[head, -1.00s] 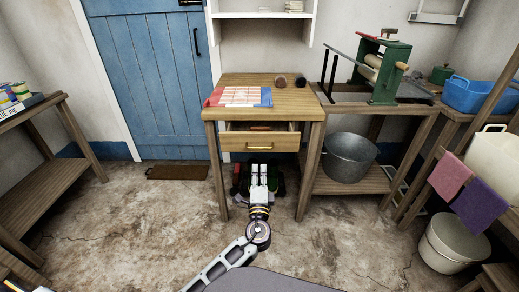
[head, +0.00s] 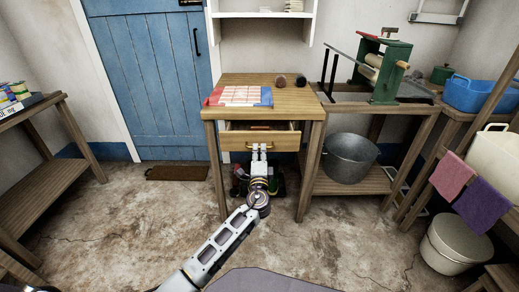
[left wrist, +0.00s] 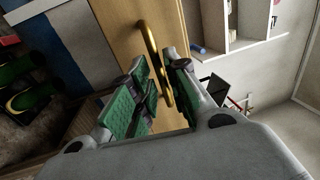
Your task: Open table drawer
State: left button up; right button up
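The wooden table (head: 283,100) stands against the back wall. Its drawer (head: 235,141) is slightly out, with a dark gap above its front, where some contents show. A brass handle (head: 248,148) is on the drawer front. My left gripper (head: 259,149) is at the handle. In the left wrist view the handle (left wrist: 148,36) runs between the green-padded fingertips of the left gripper (left wrist: 162,76), which close in on it from both sides. My right gripper is not in view.
A metal tub (head: 347,157) sits on the shelf to the right of the table. A blue door (head: 150,85) and a dark mat (head: 177,173) are to the left. The floor in front of the table is mostly clear.

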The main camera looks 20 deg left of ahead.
aim_at(260, 132)
pick_arm(q)
jog(key=shift+x, duration=1.3)
jog(key=shift+c, duration=0.3)
grip_shut()
